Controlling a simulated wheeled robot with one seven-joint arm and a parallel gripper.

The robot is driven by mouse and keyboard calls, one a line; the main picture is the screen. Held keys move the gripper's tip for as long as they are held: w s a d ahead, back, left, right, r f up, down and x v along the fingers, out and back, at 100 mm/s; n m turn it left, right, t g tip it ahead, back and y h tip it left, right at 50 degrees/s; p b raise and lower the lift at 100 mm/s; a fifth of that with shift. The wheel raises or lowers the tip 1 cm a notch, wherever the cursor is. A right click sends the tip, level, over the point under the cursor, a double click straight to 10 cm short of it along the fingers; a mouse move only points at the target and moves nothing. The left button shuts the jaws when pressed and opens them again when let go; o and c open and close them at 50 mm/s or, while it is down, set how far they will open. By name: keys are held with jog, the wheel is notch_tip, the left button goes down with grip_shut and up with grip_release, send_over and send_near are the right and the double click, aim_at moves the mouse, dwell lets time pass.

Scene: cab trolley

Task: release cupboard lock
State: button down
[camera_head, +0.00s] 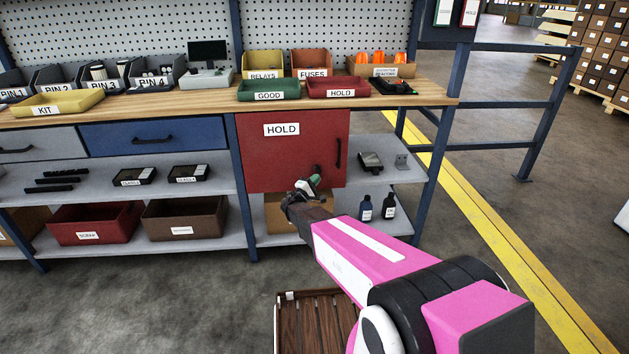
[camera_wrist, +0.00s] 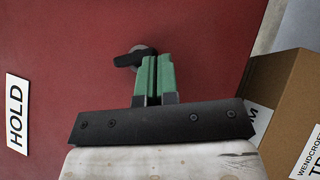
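The red cupboard door (camera_head: 270,165) with a HOLD label is closed under the workbench. Its lock, a small black lever on a grey round base (camera_wrist: 122,60), is near the door's lower right; in the head view it shows just above my gripper (camera_head: 315,182). In the wrist view my gripper's green fingers (camera_wrist: 157,58) are side by side with only a thin gap. Their tips overlap the lever's right part, hiding some of it. I cannot tell whether they touch it; no grip on it shows. The door's black vertical handle (camera_head: 338,153) is right of the lock.
A cardboard box (camera_wrist: 285,110) is right of my gripper in the wrist view, on the shelf below the cupboard. Two dark bottles (camera_head: 377,208) stand on that shelf. A wooden slatted trolley (camera_head: 318,325) is on the floor in front. Floor at left is clear.

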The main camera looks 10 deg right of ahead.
jog(key=shift+d+f+n+t, duration=0.2)
jog(key=shift+d+n+t, duration=0.15)
jog(key=shift+n+t, duration=0.35)
jog(key=shift+d+r, duration=0.15)
jog(key=shift+d, duration=0.85)
dwell(0.7)
jog(key=s+a+f, duration=0.5)
jog(key=s+f, duration=0.2)
jog(key=f, duration=0.2)
jog(key=shift+f, duration=0.4)
